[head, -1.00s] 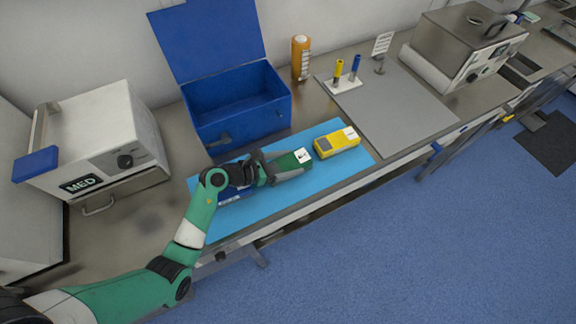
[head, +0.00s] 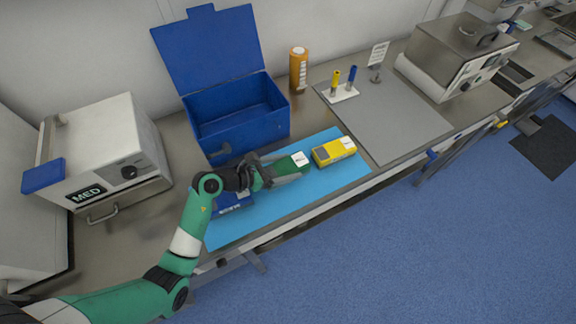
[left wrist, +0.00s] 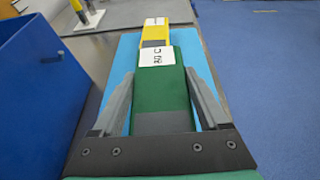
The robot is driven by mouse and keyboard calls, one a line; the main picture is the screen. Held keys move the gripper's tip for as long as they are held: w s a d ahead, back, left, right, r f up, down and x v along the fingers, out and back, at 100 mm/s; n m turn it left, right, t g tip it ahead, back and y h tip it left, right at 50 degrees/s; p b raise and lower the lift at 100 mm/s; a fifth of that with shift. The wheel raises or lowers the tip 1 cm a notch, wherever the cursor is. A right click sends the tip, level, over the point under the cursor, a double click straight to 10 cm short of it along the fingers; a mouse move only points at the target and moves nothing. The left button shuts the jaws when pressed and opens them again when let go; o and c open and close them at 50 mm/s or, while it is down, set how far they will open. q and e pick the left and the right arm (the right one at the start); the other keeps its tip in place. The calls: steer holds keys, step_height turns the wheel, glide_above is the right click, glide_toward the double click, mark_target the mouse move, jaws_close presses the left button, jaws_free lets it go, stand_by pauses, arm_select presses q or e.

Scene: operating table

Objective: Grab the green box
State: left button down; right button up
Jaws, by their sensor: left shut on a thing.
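The green box (head: 288,164) has a white label on its far end. It is at the blue mat (head: 333,187), in the middle of the head view. My left gripper (head: 284,172) is shut on it, with one finger along each side. In the left wrist view the green box (left wrist: 162,96) lies lengthwise between the two grey fingers (left wrist: 161,98). I cannot tell whether the box touches the mat. My right gripper is not in view.
A yellow box (head: 334,151) lies just beyond the green one. A dark blue box (head: 232,203) is partly under my left arm. An open blue bin (head: 240,125) stands behind. A white MED device (head: 100,150) is at left. An orange bottle (head: 298,70) stands at the back.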

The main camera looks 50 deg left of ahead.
mark_target(279, 169)
arm_select(q)
steer(key=s+r, duration=0.1)
steer(key=r, duration=0.1)
steer(key=s+d+r+p, duration=0.1)
steer(key=s+r, duration=0.1)
steer(key=s+r+p, duration=0.1)
steer(key=shift+s+d+r, duration=0.15)
steer(key=shift+d+r, duration=0.15)
steer(key=shift+r, duration=0.1)
steer(key=s+d+r+p, duration=0.2)
steer(key=s+d, duration=0.1)
steer(key=s, duration=0.5)
steer(key=shift+r, duration=0.35)
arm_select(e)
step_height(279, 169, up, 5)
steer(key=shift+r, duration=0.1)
